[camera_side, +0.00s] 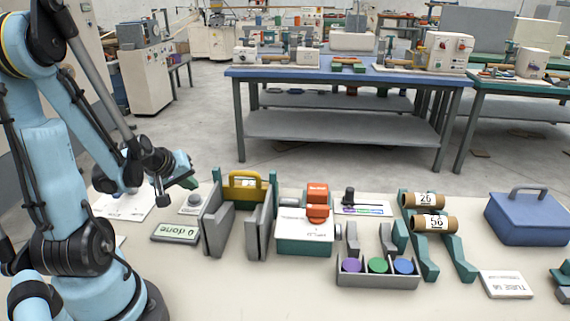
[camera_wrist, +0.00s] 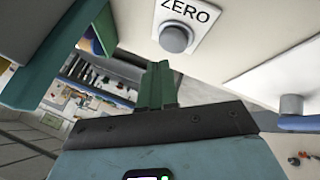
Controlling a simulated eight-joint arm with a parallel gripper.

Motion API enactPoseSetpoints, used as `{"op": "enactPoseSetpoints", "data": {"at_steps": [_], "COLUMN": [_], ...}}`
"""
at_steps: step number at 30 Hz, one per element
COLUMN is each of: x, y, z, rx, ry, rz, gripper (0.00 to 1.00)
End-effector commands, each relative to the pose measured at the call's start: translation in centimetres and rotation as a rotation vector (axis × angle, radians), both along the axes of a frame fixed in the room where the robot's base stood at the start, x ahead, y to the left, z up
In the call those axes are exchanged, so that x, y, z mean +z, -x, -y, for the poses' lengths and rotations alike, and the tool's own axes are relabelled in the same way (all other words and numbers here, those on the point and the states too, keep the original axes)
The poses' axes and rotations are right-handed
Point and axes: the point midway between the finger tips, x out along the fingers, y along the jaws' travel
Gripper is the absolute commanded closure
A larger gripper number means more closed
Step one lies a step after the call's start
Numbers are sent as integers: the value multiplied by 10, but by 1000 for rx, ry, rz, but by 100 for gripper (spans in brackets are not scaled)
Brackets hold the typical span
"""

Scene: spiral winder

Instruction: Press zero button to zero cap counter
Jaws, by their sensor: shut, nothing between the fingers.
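The zero button is a round grey knob on a white plate; in the wrist view the knob (camera_wrist: 175,39) sits below the printed word ZERO. In the side view the button (camera_side: 194,201) stands on the table left of the grey fixture. My gripper (camera_side: 192,184) is above and slightly left of it, apart from it. In the wrist view its green fingers (camera_wrist: 157,72) are shut together and empty, with the tips a little short of the knob in the picture. A display (camera_side: 175,233) in front of the button reads "0 done".
A grey fixture with a yellow handle (camera_side: 246,187) stands right of the button. Its teal post (camera_wrist: 70,50) appears to fill the left of the wrist view. Another grey knob (camera_wrist: 291,104) shows at right. A white sheet (camera_side: 122,207) lies left of the button.

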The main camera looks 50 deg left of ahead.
Motion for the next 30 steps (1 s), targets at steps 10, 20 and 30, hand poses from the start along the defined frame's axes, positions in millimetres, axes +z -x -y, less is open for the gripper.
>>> {"op": "enactPoseSetpoints", "data": {"at_steps": [10, 20, 30], "x": [31, 47, 47], "y": [0, 0, 0], "z": [0, 1, 0], "rx": [0, 0, 0], "ry": [0, 0, 0], "rz": [0, 0, 0], "gripper": [100, 100, 100]}}
